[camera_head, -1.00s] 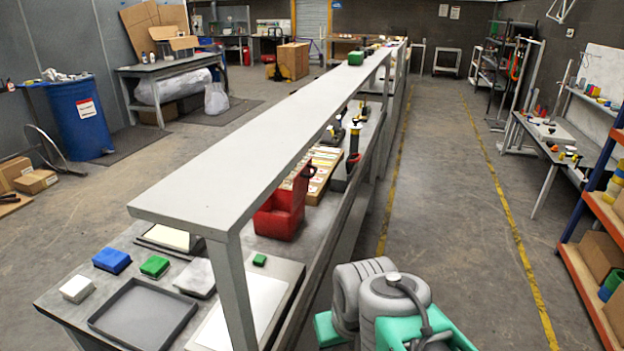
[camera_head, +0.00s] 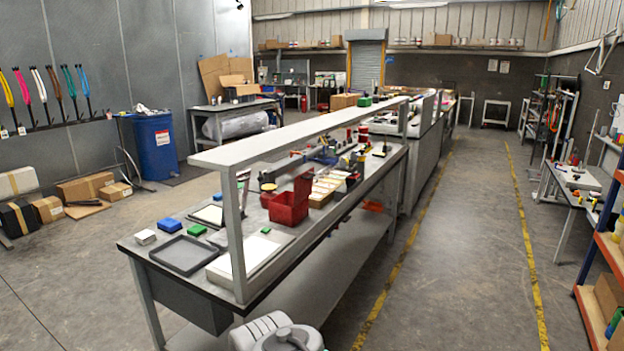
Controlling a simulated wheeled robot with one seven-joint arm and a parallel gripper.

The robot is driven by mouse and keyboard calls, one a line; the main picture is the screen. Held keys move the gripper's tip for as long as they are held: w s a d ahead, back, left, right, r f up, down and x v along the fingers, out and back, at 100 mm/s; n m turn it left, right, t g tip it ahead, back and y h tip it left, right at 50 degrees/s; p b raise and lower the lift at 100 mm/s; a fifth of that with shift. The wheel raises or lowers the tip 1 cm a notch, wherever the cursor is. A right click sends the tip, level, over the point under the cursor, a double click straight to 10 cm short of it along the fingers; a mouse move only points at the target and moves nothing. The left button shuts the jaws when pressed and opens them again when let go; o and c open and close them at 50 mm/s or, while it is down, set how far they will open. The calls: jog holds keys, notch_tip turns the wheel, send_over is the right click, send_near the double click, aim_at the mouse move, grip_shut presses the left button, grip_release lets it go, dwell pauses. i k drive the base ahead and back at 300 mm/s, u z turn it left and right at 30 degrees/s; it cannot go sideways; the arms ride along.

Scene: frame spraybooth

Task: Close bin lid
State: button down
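A red bin (camera_head: 284,211) stands on the long grey workbench, behind the front post of its overhead shelf. Its red lid (camera_head: 303,187) stands raised at the bin's right side, so the bin looks open. What is inside the bin cannot be made out. A grey rounded part of my arm shows at the bottom edge, in front of the bench and well away from the bin. My gripper is out of the picture.
The overhead shelf (camera_head: 310,128) and its front post (camera_head: 232,225) stand close to the bin. A dark tray (camera_head: 183,254), a blue block (camera_head: 168,225) and a green block (camera_head: 196,230) lie on the bench. The aisle right of the bench is clear floor.

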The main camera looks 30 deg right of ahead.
aim_at(303, 185)
jog(key=z, duration=0.65)
jog(key=i, duration=0.6)
jog(key=z, duration=0.85)
jog(key=i, duration=0.85)
jog(key=u, duration=0.2)
